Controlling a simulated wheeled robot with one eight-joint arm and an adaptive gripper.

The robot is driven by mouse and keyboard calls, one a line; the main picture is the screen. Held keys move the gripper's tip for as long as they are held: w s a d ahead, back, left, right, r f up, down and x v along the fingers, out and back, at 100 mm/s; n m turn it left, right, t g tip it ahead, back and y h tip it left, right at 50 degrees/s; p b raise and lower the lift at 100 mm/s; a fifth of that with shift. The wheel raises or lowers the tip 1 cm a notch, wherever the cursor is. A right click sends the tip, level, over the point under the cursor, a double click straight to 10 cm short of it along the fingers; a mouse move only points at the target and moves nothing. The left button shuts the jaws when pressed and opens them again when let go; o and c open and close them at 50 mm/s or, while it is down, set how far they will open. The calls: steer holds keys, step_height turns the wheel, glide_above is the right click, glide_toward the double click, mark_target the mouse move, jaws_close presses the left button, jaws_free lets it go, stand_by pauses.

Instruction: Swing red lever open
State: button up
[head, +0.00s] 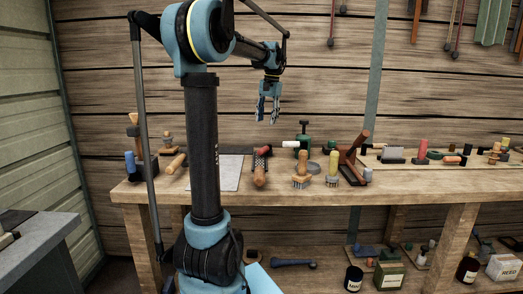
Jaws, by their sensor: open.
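A dark red lever (356,148) stands tilted on a dark base on the wooden workbench, right of the picture's middle. Its upper end leans to the right. How it joins the base is too small to tell. My gripper (267,119) hangs in the air above the bench, pointing down, to the left of the lever and higher than it. Its fingers are open with nothing between them, and it is apart from the lever.
The workbench (430,184) is crowded. Wooden-handled brushes (301,171), a yellow-handled brush (333,168) and a green tool (303,138) stand left of the lever. More tools lie right of it. Air above the bench is mostly free.

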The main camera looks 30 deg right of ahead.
mark_target(265, 150)
steer(key=f, duration=0.5)
steer(key=w+f, duration=0.1)
steer(key=f, duration=0.3)
steer(key=a+f, duration=0.1)
steer(key=f, duration=0.4)
steer(key=shift+w+f, duration=0.3)
jaws_close()
